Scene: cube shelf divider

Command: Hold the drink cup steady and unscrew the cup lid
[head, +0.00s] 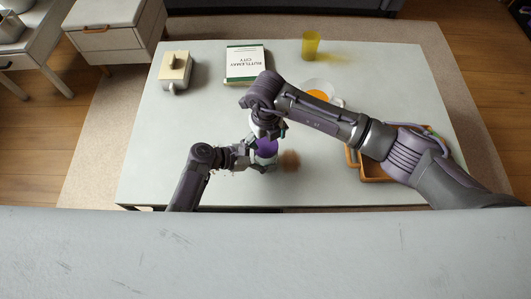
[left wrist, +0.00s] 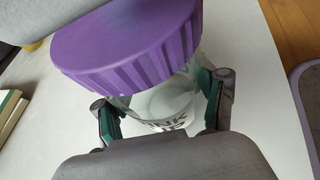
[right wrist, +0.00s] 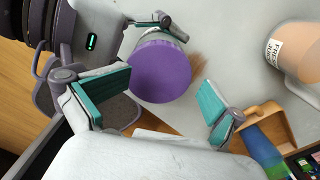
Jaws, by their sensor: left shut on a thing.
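The drink cup is clear with dark lettering, and its clear body (left wrist: 165,105) shows in the left wrist view. Its wide, ribbed purple lid (left wrist: 130,45) sits on top; the lid also shows in the head view (head: 266,147) and right wrist view (right wrist: 160,71). My left gripper (left wrist: 163,125) is shut on the cup's body below the lid, from the left in the head view (head: 250,156). My right gripper (right wrist: 168,90) is open, its teal pads wide apart, above the lid.
An orange juice container (right wrist: 295,48) stands near the cup. A wooden tray (head: 352,158) lies partly under my right arm. A book (head: 245,64), a yellow cup (head: 310,44) and a cream-lidded box (head: 175,70) stand farther back.

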